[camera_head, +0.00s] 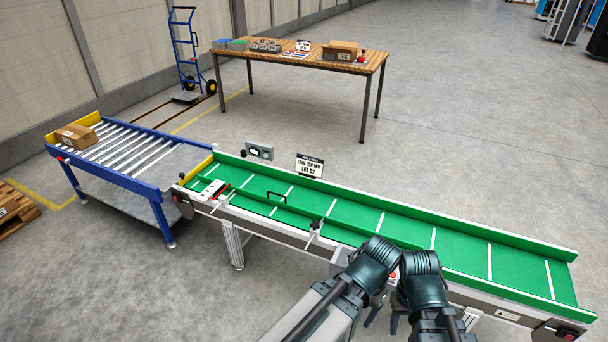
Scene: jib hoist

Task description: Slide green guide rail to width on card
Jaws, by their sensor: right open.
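The green conveyor lane (388,222) has white cross lines and a raised green far rail (450,222). A green guide rail (345,235) runs along its near side, with a black clamp knob (315,225) beside it. A black hoop handle (277,196) stands over the lane. The card (310,166) stands behind the far rail and reads "LANE 150 MM", "LOT 52". My right gripper (384,318) is low at the near side of the lane, open, apart from the rail as far as I see. My left arm reaches the near edge; its gripper is hidden.
A blue roller table (120,150) with a carton (76,136) adjoins the lane's left end. A small grey control box (259,151) sits behind the lane. A wooden table (300,60) with boxes stands farther back. A blue hand truck (190,60) is beside it.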

